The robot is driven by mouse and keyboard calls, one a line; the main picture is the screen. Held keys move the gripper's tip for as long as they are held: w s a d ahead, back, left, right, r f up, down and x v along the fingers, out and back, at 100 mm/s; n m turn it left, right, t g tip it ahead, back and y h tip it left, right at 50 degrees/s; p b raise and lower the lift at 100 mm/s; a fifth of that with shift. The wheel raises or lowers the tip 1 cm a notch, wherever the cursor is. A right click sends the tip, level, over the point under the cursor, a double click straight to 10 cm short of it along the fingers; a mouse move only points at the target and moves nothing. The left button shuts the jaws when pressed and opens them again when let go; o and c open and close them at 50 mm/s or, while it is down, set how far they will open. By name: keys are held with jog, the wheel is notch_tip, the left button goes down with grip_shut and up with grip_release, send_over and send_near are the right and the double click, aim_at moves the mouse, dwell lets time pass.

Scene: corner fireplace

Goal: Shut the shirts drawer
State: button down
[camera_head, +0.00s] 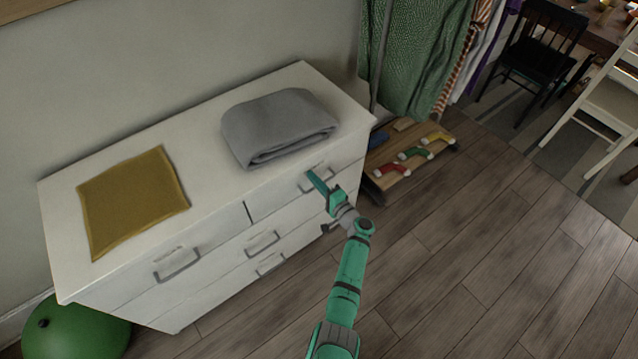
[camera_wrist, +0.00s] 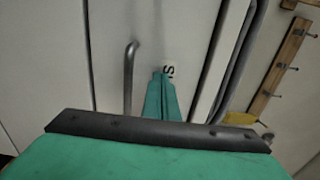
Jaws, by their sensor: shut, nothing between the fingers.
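A white dresser (camera_head: 215,190) stands against the wall, with two top drawers side by side and wider drawers below. My gripper (camera_head: 318,182) is shut and empty, at the front of the top right drawer (camera_head: 285,195), by its metal handle. In the wrist view, the shut fingertips (camera_wrist: 160,76) point at a white drawer front, just beside a small label (camera_wrist: 169,72). Only part of the label's lettering shows, so I cannot read it whole. The bar handle (camera_wrist: 129,80) is left of the fingers and not gripped. I cannot tell whether the fingertips touch the front or how far this drawer stands out.
A folded grey cloth (camera_head: 277,125) and a mustard cloth (camera_head: 132,200) lie on the dresser top. Right of it are hanging clothes (camera_head: 420,50) above a low wooden rack (camera_head: 385,180) with colourful items. A green ball-like object (camera_head: 75,332) sits at lower left.

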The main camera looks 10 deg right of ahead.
jog(key=shift+w+a+r, duration=0.1)
jog(key=shift+w+a, duration=0.1)
jog(key=shift+w, duration=0.05)
